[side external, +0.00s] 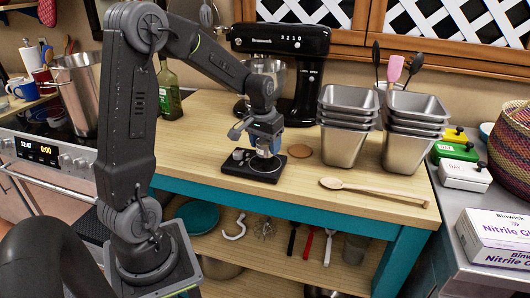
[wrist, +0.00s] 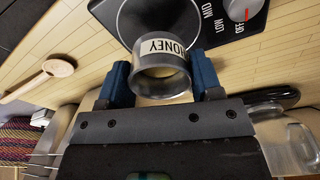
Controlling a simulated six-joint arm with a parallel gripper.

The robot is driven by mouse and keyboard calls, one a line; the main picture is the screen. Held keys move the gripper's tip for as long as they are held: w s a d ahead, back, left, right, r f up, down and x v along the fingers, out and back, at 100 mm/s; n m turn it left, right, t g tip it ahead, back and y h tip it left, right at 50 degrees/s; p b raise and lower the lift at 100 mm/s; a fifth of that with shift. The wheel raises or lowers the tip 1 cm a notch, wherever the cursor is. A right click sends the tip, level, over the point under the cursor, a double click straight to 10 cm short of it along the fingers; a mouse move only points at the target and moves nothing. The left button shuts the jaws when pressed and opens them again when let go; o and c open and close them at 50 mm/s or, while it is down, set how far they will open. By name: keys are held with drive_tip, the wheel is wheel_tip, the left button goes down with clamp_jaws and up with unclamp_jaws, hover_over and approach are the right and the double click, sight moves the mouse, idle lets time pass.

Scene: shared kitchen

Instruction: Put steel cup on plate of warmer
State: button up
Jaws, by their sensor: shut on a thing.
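In the side view my gripper (side external: 267,145) is low over the black warmer (side external: 234,168), and the cup is mostly hidden by the fingers. The warmer's round dark plate (wrist: 150,18) shows beyond the cup in the wrist view. The cup is over or at the plate's edge; I cannot tell whether it touches. The warmer's knob (wrist: 241,9) is beside the plate.
A wooden spoon (side external: 365,189) lies right of the warmer, and a brown round coaster (side external: 302,151) lies behind it. Stacked steel pans (side external: 345,146) stand at the right. A black stand mixer (side external: 305,75) and a green bottle (side external: 169,92) are behind.

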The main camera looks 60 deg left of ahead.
sight(265, 152)
drive_tip(key=shift+f, duration=1.5)
drive_tip(key=shift+f, duration=0.1)
drive_tip(key=o, duration=1.1)
drive_tip(key=shift+c, duration=0.2)
wheel_tip(265, 152, up, 12)
drive_tip(key=s, duration=0.1)
drive_tip(key=s+d+r+m+t, duration=0.1)
drive_tip(key=s+d+m+t, duration=0.1)
drive_tip(key=s+d, duration=0.5)
drive_tip(key=s+d+r+m+t, duration=0.1)
drive_tip(key=s+d+m+t, duration=0.1)
drive_tip(key=s+d, duration=0.6)
drive_tip(key=d+m, duration=0.1)
drive_tip(key=d, duration=0.4)
drive_tip(key=shift+d+h, duration=0.3)
